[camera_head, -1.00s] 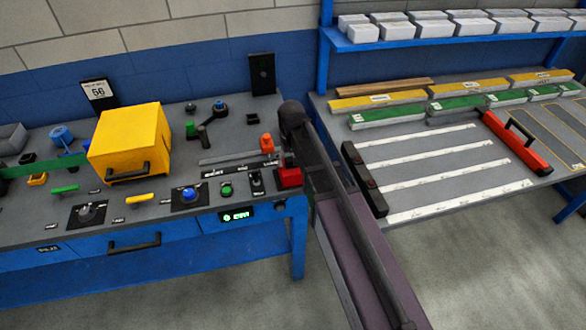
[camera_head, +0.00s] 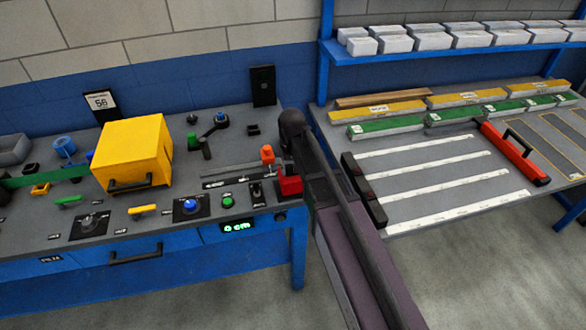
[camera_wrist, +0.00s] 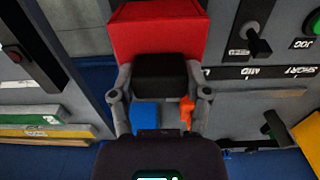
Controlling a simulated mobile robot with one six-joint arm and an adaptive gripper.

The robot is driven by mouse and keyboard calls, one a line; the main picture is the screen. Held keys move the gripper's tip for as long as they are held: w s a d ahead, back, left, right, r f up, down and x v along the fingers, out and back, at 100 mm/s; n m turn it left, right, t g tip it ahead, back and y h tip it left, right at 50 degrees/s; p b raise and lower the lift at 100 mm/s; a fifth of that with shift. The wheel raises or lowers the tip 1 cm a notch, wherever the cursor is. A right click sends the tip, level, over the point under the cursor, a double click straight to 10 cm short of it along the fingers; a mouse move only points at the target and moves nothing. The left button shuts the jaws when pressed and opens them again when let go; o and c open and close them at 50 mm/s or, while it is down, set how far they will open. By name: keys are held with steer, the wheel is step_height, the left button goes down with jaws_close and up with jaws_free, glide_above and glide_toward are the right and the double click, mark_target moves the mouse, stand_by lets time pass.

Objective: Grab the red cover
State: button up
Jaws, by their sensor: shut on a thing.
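The red cover (camera_head: 290,186) is a small red block at the right end of the grey control panel (camera_head: 240,137) in the head view. In the wrist view, the red cover (camera_wrist: 157,30) fills the top middle, with a black block-like part (camera_wrist: 160,75) on its near side. My gripper (camera_wrist: 160,84) has one finger at each side of that black part and is shut on it. In the head view my dark arm hides the fingers. I cannot tell whether the cover still rests on the panel.
An orange knob (camera_head: 267,153) stands close behind the cover, and a black switch (camera_head: 257,193) and green button (camera_head: 228,201) stand to its left. A yellow box (camera_head: 133,150) is farther left. A second table (camera_head: 440,215) with a red bar (camera_head: 512,152) stands right.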

steer(key=shift+r+p, duration=3.75)
steer(key=shift+r, duration=0.35)
steer(key=shift+r, duration=0.1)
